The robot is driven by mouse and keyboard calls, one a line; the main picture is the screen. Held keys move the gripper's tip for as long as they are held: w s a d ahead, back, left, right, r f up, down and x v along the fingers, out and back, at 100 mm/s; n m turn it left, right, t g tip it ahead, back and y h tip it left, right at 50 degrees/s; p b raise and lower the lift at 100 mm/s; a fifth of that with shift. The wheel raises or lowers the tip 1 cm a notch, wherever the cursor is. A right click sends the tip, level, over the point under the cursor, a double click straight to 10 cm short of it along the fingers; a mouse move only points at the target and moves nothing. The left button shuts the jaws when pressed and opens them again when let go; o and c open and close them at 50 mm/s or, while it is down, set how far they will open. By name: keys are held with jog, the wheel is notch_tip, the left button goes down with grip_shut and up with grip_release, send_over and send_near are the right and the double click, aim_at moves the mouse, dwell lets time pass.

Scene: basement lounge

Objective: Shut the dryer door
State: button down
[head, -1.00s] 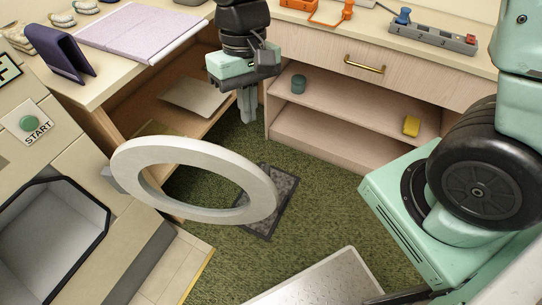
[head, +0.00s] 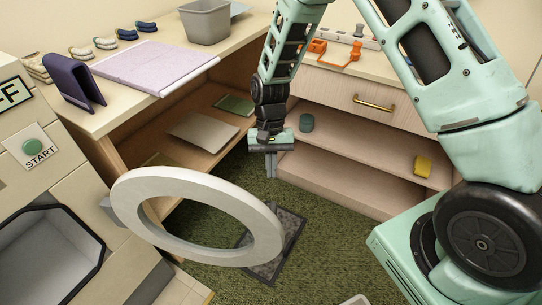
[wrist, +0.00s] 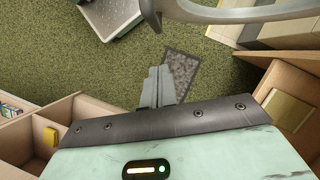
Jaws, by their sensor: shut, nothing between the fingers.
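The dryer door (head: 133,206) is a pale ring with an open middle. It stands swung out from the dryer on a hinge at its left side. The dryer (head: 75,190) is a beige machine at the left with a green START button (head: 33,147) and a dark-rimmed grey opening (head: 45,262). My gripper (head: 271,176) points down behind the ring's far right side, apart from it, with its fingers together and empty. In the wrist view the fingers (wrist: 158,88) are closed above the carpet, and part of the ring (wrist: 235,12) crosses the top edge.
Open shelves (head: 350,165) stand behind my gripper.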

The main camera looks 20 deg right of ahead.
jog(key=s+a+f, duration=0.2)
jog(key=s+f, duration=0.1)
jog(key=s, duration=0.2)
jog(key=shift+f+p, duration=0.3)
jog(key=shift+s+a, duration=0.1)
